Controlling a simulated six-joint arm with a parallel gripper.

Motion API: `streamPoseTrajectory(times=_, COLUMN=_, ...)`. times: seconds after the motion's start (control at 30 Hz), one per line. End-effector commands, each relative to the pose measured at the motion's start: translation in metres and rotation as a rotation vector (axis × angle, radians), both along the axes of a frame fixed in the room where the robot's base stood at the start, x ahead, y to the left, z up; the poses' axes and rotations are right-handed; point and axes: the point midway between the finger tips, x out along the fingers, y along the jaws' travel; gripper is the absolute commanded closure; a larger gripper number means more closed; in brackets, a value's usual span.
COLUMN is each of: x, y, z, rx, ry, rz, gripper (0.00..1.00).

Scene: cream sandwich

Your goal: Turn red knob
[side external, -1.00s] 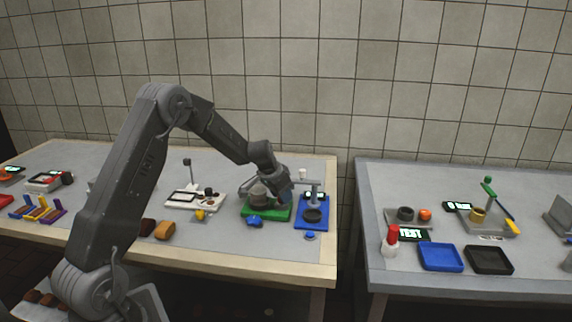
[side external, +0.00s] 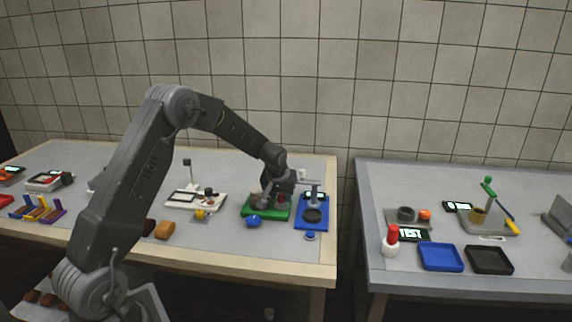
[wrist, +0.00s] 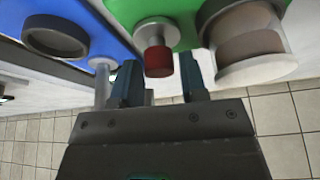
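The red knob (wrist: 158,62) sits on a short pale shaft on the green base (wrist: 182,12) in the wrist view. My gripper (wrist: 160,75) is open, with one blue-grey finger on each side of the knob and gaps left between. I cannot tell how deep the knob lies between the fingertips. In the side view my gripper (side external: 279,190) is over the green base (side external: 259,212), and the knob shows there only as a small reddish patch (side external: 282,198), partly hidden.
A clear cylinder with brownish contents (wrist: 246,45) stands on the green base close to the right finger. A blue knob (side external: 253,221) is at the green base's front.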

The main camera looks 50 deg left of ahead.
Motion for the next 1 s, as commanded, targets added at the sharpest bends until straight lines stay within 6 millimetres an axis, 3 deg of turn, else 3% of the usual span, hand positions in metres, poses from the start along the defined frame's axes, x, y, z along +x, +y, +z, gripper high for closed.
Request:
streamPoseTrajectory(times=0.6, x=0.001, y=-0.001, z=0.000, rx=0.000, ry=0.000, rz=0.533, gripper=0.61)
streamPoseTrajectory(times=1.0, x=-0.011, y=-0.030, z=0.075, rx=-0.001, ry=-0.004, rz=0.522, gripper=0.61)
